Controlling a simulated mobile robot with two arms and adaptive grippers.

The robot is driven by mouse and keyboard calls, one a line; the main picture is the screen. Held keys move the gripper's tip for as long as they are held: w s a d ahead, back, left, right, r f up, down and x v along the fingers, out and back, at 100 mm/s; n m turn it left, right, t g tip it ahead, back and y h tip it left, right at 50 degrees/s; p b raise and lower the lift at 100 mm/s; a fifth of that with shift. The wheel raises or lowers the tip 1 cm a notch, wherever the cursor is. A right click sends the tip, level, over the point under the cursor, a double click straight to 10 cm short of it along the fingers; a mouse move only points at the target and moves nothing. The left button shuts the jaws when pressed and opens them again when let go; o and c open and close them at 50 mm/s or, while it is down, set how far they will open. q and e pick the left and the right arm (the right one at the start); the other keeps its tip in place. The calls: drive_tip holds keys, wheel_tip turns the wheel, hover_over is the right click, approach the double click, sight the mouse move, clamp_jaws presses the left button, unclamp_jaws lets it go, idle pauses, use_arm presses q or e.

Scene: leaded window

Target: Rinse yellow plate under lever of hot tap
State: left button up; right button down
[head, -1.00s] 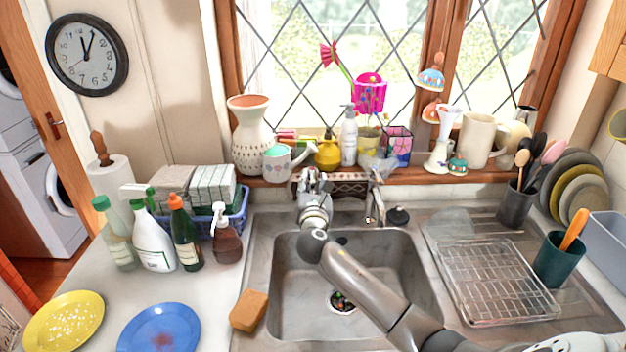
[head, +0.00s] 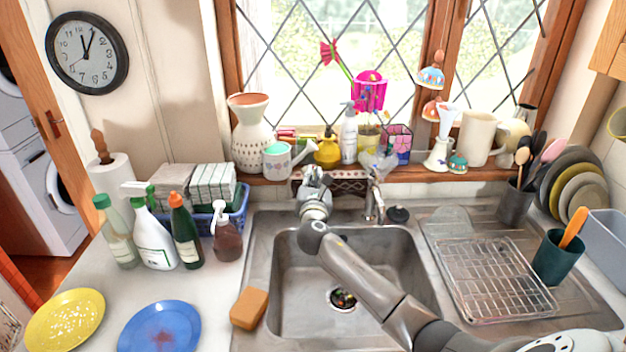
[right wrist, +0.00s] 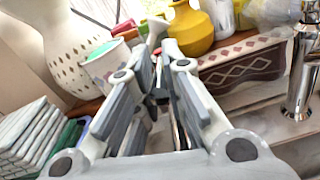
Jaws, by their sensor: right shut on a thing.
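The yellow plate (head: 52,322) lies on the counter at the lower left, with pale specks on it. My right gripper (head: 314,172) is at the back of the sink, just in front of the window sill. In the right wrist view its fingers (right wrist: 158,75) are closed around a slim part with a bit of red, which I take to be the lever of the hot tap; the fingers hide most of it. The body of that tap is hidden behind my gripper. My left gripper is not in view.
A second chrome tap (head: 376,200) stands to the right of my gripper. The sink (head: 290,300) holds no dishes. A blue plate (head: 135,335) with a reddish stain and a sponge (head: 248,308) lie left of it. Several bottles stand behind; a wire rack (head: 495,280) is right.

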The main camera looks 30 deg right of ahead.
drive_tip(key=shift+s+d+r+n+t+y+p, duration=0.25)
drive_tip(key=shift+d+n+t+y+p, duration=0.25)
drive_tip(key=shift+y+p, duration=0.4)
drive_tip(key=n+y, duration=0.1)
drive_tip(key=n+t+y, duration=0.1)
drive_tip(key=shift+s+d+f+y, duration=0.1)
drive_tip(key=shift+d+f+y, duration=0.1)
drive_tip(key=shift+d+y, duration=0.2)
drive_tip(key=c, duration=1.5)
unclamp_jaws()
drive_tip(key=shift+a, duration=0.1)
drive_tip(key=v, duration=1.2)
drive_tip(key=shift+f, duration=0.15)
